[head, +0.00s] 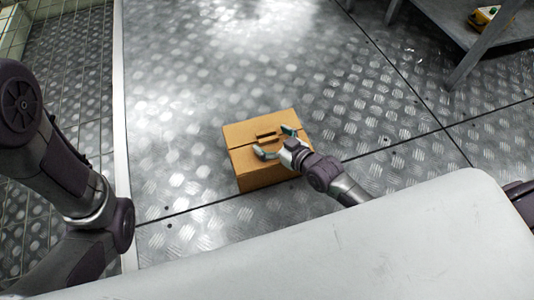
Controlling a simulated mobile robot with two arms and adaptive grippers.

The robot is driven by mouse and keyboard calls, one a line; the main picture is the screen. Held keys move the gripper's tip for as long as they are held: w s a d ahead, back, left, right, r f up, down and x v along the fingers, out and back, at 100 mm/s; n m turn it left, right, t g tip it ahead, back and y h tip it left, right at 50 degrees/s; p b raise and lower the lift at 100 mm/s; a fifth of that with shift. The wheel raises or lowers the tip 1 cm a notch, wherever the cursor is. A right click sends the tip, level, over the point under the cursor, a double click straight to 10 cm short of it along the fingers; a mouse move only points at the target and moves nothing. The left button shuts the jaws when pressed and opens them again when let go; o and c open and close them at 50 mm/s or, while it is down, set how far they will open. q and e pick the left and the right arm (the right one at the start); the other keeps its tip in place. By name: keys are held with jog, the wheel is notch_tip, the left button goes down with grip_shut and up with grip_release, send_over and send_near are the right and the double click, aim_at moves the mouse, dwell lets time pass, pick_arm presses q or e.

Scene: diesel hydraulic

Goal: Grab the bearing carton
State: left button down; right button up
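The bearing carton (246,136) is a brown cardboard box with a slot-like handle on its top. It sits on the metal floor near the middle of the head view. My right gripper (274,142) is over the carton's top at its right side, with its two fingers spread apart on either side of the handle area. Whether the fingers touch the carton cannot be told. My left arm is at the left edge, and its gripper is out of view.
A pale, flat surface (380,245) fills the lower right. A grey metal table (470,25) stands at the top right with a yellow object (484,17) on its lower level. The diamond-plate floor (190,90) around the carton is clear.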

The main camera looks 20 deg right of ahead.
grip_shut()
dwell(0.3)
jog(key=shift+r, duration=0.2)
